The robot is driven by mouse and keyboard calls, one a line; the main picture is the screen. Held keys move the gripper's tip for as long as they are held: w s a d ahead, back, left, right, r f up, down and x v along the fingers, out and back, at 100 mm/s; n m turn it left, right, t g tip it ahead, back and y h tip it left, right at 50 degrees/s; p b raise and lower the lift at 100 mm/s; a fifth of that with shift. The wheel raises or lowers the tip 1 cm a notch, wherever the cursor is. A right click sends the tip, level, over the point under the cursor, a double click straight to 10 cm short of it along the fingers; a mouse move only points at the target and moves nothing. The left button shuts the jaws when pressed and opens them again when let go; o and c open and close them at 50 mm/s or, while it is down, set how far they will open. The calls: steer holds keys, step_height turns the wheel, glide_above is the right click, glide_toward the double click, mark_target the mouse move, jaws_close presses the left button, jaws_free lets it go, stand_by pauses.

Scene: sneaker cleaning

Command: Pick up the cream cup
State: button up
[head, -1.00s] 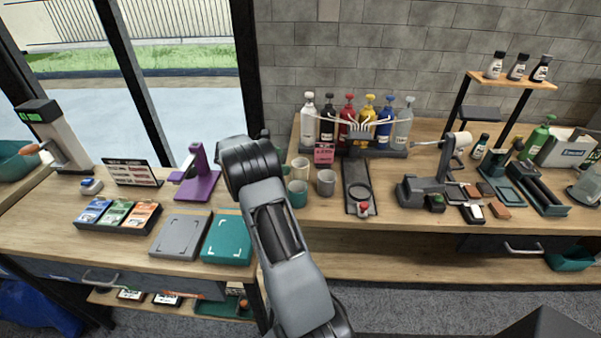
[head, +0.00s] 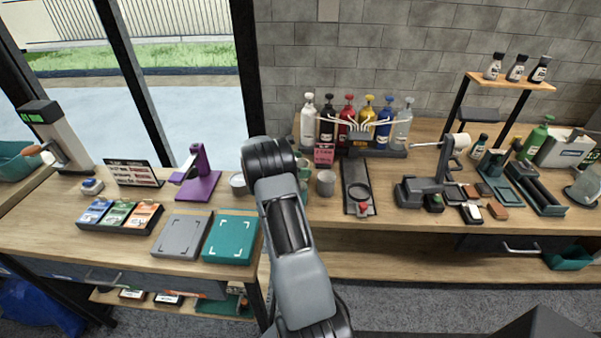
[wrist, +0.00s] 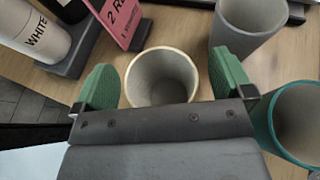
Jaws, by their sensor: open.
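The cream cup (wrist: 160,64) stands upright in the wrist view, its open rim facing the camera. My gripper (wrist: 165,84) is open, with one green finger to the left of the cup and one to the right. Gaps show between the fingers and the cup, and nothing is held. In the head view my arm hides the gripper and most or all of the cream cup.
A grey cup (wrist: 248,22) and a teal cup (wrist: 292,122) stand close by the right finger. A white bottle (wrist: 32,32) and a pink sign (wrist: 124,14) are near the left finger.

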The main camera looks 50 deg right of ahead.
steer(key=c, duration=1)
